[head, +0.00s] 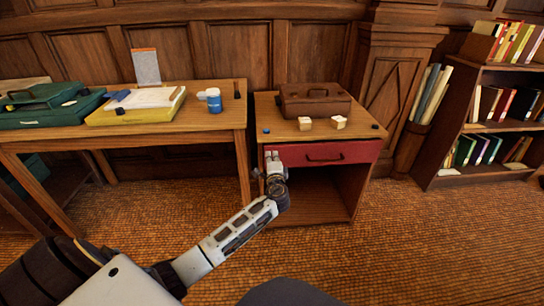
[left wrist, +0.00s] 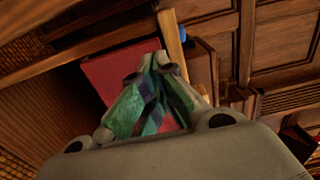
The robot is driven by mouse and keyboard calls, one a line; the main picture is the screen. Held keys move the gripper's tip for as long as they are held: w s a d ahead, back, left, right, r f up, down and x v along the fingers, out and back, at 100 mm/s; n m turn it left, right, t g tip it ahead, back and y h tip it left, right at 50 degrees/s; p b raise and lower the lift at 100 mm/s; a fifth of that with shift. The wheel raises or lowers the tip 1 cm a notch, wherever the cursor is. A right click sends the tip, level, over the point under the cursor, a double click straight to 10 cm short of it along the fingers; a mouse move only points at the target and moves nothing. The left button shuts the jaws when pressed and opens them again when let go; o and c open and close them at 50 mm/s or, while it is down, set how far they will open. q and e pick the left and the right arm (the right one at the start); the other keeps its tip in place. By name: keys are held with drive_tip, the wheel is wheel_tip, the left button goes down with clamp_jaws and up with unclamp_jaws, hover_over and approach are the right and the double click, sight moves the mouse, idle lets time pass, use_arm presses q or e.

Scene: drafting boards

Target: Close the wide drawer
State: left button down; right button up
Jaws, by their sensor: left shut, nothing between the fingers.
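The wide drawer has a red front (head: 345,152) with a dark handle (head: 324,158). It sits just under the top of the wooden cabinet (head: 350,187), and any gap behind the front is too small to tell from here. The red front also fills the middle of the left wrist view (left wrist: 112,72). My left gripper (head: 271,157) is at the left end of the drawer front, its fingers pointing at it. In the left wrist view the fingers (left wrist: 158,62) are together and empty, over the red face. Whether they touch it is unclear. My right gripper is out of view.
A brown case (head: 314,100), two pale blocks (head: 305,123) (head: 338,122) and small knobs are on the cabinet top. Below the drawer is an open compartment. A wooden table (head: 215,117) stands to the left, a bookshelf (head: 455,125) to the right. The carpet in front is clear.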

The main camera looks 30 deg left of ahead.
use_arm(q)
drive_tip(key=p+v, duration=0.2)
drive_tip(key=v, duration=0.7)
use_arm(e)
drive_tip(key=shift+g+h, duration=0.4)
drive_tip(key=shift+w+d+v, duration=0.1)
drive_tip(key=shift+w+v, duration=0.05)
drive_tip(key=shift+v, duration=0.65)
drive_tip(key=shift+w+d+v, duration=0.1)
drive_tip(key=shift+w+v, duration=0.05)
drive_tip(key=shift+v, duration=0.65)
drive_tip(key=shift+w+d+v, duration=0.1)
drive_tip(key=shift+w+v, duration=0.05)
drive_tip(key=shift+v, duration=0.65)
use_arm(q)
drive_tip(key=c, duration=2.2)
unclamp_jaws()
drive_tip(key=shift+r, duration=0.1)
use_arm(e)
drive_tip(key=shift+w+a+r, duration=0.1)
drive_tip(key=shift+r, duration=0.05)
